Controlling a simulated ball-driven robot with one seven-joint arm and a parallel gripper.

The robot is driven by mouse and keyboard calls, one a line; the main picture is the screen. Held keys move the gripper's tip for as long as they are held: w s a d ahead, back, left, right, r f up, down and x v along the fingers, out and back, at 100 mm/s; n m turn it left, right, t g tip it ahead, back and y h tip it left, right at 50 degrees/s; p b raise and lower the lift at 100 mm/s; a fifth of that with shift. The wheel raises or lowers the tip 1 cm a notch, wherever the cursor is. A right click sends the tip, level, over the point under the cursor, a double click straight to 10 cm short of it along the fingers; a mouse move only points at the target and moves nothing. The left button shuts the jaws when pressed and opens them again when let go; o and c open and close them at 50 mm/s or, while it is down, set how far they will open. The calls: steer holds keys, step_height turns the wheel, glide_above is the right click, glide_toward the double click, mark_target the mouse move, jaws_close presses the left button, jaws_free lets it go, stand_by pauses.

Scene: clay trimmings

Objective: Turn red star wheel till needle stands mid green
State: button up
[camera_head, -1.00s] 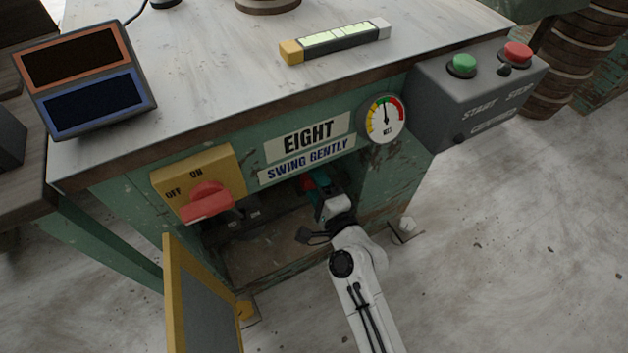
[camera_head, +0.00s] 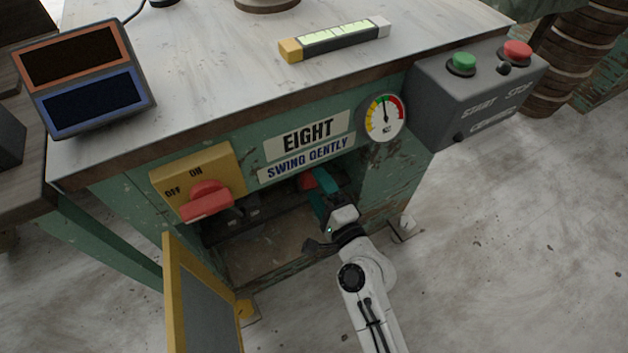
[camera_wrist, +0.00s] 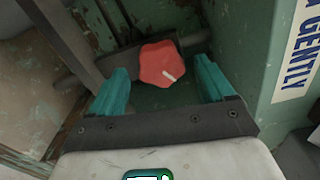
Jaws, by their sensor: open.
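The red star wheel (camera_wrist: 161,65) with a white mark on its face sits in the open cabinet bay. It shows partly in the head view (camera_head: 306,181), beside my teal fingers. My gripper (camera_wrist: 160,68) is open, with one finger on each side of the wheel in the wrist view and gaps to both. It also shows in the head view (camera_head: 320,183). The round gauge (camera_head: 384,118) has yellow, green and red bands. Its needle points nearly straight up, at the green band near the top; its exact place there is too small to tell.
The yellow cabinet door (camera_head: 200,300) hangs open at the lower left. A yellow switch box (camera_head: 220,160) with a red handle is left of the bay. A grey start/stop box (camera_head: 480,95) juts out at the right. Dark bars lie near the wheel.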

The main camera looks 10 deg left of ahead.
steer(key=v, duration=0.8)
stand_by(0.4)
steer(key=s+d+f+n+g+h, duration=0.3)
steer(key=s+d+f+n+g, duration=0.15)
steer(key=s+d+n, duration=0.2)
steer(key=s+d+f+n+g+h, duration=0.25)
steer(key=s+d+n+g, duration=0.25)
steer(key=d, duration=0.3)
steer(key=s+d+n+g+h, duration=0.1)
steer(key=s+d+g+h, duration=0.4)
steer(key=s+d, duration=0.75)
step_height(320, 180, up, 32)
steer(key=p, duration=3.1)
steer(key=shift+a+p, duration=0.4)
steer(key=shift+a, duration=0.05)
steer(key=shift+s+t, duration=0.1)
steer(key=shift+t, duration=0.15)
